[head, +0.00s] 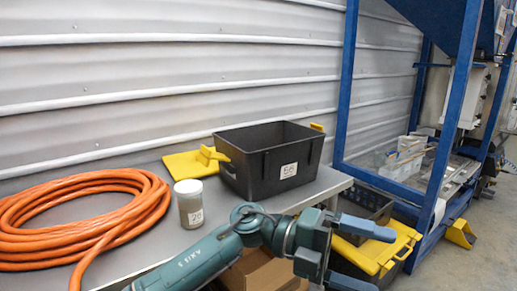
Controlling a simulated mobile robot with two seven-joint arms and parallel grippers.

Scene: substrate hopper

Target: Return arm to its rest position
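My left arm comes in from the bottom edge, left of centre, and reaches right across the front of the bench. Its gripper (383,260) is open, with its two blue-grey fingers spread apart. No held object shows between the fingers; a yellow-lidded box (395,246) shows behind them. The gripper is past the right front corner of the grey bench (250,202). My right gripper is out of view.
On the bench are an orange hose coil (150,200), a lidded jar (189,204), a black bin (240,165) and a yellow scoop (209,155). A cardboard box (262,272) sits low behind my arm. A blue frame (346,90) stands at right. Floor shows at far right.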

